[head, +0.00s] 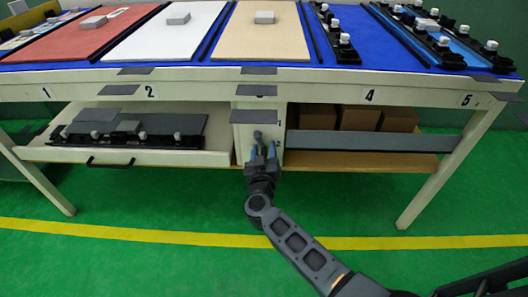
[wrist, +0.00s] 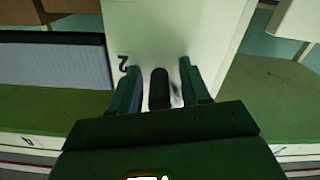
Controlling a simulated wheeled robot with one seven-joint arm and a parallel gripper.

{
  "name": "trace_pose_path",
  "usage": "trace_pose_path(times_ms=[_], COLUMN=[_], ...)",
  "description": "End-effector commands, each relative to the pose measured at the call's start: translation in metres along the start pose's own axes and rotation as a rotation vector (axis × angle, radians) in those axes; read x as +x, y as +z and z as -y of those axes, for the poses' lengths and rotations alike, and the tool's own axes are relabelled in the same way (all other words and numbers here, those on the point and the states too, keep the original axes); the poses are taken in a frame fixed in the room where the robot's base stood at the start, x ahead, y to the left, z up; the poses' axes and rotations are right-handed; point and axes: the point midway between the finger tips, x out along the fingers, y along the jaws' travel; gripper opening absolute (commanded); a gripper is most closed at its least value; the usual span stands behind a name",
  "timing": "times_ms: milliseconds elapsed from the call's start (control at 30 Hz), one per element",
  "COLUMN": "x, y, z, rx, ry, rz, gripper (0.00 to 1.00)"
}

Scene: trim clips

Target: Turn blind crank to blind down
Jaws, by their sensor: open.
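The crank shows as a dark knob (head: 257,135) on the front of the white post between the two under-table bays. In the wrist view the black crank handle (wrist: 159,88) stands between my fingers, with a gap on each side. My gripper (head: 262,153) is open just in front of the post; it also shows in the wrist view (wrist: 160,82). A long grey panel (head: 372,144), apparently the blind, spans the right bay in front of its lower part. The same panel seems to show at left in the wrist view (wrist: 50,68). The crank's base is hidden by my gripper.
Brown boxes (head: 345,118) show above the grey panel. Left of the post, a drawer (head: 55,153) with a black handle holds grey and black parts. The table top above carries coloured boards (head: 265,40). The green floor in front is clear.

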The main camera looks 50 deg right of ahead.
Motion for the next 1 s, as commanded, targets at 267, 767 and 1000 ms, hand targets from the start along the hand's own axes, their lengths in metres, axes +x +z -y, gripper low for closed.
trace_pose_path(times_ms=[267, 767, 1000], x=[-0.0004, -0.0005, -0.0004], y=[0.0001, -0.0001, -0.0006], z=[-0.0001, 0.0002, 0.0034], rx=[0.000, 0.005, 0.070], ry=[0.000, 0.000, 0.000], rz=[0.000, 0.000, -0.001], gripper=[0.24, 0.00, 0.00])
